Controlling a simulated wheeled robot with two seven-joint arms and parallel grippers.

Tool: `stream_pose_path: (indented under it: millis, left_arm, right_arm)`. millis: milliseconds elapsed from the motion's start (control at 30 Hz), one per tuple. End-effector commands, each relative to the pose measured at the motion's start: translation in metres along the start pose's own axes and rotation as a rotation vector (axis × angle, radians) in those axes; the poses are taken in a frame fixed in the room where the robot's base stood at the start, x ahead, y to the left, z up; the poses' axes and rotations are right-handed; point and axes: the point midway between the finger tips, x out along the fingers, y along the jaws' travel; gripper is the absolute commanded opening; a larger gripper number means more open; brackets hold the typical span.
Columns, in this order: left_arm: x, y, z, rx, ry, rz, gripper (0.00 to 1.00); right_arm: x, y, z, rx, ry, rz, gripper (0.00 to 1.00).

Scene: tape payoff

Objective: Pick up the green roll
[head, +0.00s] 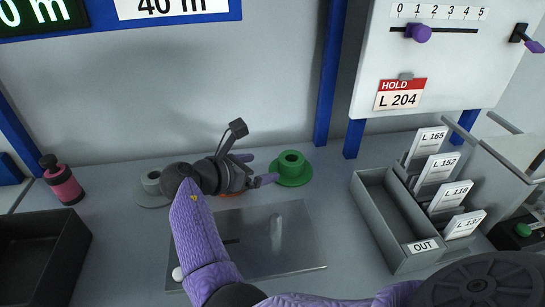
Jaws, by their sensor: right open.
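The green roll (291,169) stands upright on the worktop near the back wall, on a wide green base disc or flange. My right gripper (257,169) is open, just left of the green roll, with its fingers pointing right toward it. The near fingertip is close to the roll's left edge; I cannot tell whether it touches. Nothing shows between the fingers. My left gripper is not in view.
A grey roll (152,188) stands to the left, partly behind my wrist. An orange edge shows under the gripper. A metal plate (285,240) lies in front.

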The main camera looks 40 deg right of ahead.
Motion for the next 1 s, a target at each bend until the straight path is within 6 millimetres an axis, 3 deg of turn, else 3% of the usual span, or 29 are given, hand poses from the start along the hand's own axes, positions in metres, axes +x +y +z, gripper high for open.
stream_pose_path:
  millis: [433, 733, 1000]
  left_arm:
    - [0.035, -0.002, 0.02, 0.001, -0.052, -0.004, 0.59]
    - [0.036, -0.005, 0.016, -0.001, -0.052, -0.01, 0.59]
    - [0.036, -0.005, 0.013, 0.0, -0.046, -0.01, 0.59]
  right_arm:
    - [0.089, -0.003, -0.002, -0.001, 0.0, -0.003, 1.0]
    - [0.097, -0.003, 0.003, -0.001, 0.0, 0.0, 1.0]
    - [0.097, -0.003, 0.002, -0.001, 0.001, 0.0, 0.43]
